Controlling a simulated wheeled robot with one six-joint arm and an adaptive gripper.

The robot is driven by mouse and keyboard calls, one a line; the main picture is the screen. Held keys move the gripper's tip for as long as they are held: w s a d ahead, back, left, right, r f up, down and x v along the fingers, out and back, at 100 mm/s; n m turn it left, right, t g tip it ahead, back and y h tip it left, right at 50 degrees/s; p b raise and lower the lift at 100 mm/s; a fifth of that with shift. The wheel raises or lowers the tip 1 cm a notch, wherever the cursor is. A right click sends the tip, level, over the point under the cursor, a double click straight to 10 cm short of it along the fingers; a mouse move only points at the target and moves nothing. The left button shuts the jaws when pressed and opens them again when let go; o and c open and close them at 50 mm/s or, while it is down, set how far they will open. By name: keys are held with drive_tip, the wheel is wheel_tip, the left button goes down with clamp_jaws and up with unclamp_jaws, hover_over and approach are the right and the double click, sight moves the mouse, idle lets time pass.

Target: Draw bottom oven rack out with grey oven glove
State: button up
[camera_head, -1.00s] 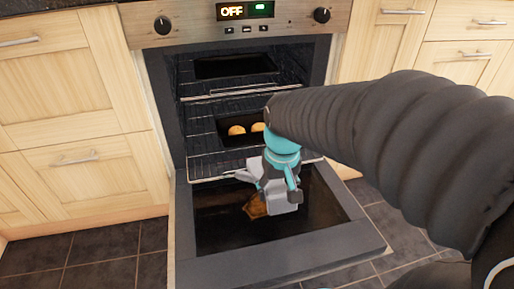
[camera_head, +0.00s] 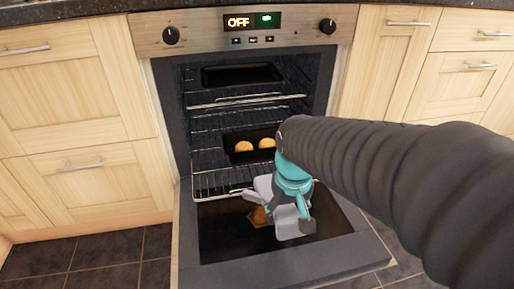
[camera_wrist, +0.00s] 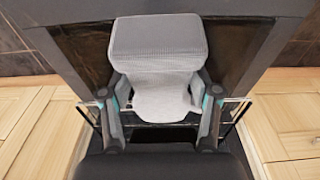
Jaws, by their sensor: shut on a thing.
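The bottom oven rack (camera_head: 216,183) is a wire rack low in the oven, partly out over the open door. The grey oven glove (camera_head: 287,226) is in my gripper (camera_head: 281,207) at the rack's front edge. In the wrist view the glove (camera_wrist: 160,75) fills the space between the two fingers of my gripper (camera_wrist: 160,100), which is shut on it. Parts of the rack (camera_wrist: 237,110) show at either side behind the fingers. The glove hides whether it touches the rack's front bar.
The oven door (camera_head: 275,264) is open, lying flat below my gripper. Another dark tray (camera_head: 243,76) is on an upper rack. Wooden cabinets (camera_head: 75,130) flank the oven.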

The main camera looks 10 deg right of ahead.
drive_tip(key=shift+s, duration=0.45)
drive_tip(key=shift+w+r+p, duration=0.2)
drive_tip(key=shift+r+p, duration=0.6)
drive_tip(key=shift+r, duration=0.1)
drive_tip(key=shift+w+r+p, duration=0.15)
drive_tip(key=shift+r+p, duration=0.6)
drive_tip(key=shift+r, duration=0.15)
drive_tip(key=s+r+p, duration=0.1)
drive_tip(key=s+r, duration=0.2)
drive_tip(key=s, duration=0.9)
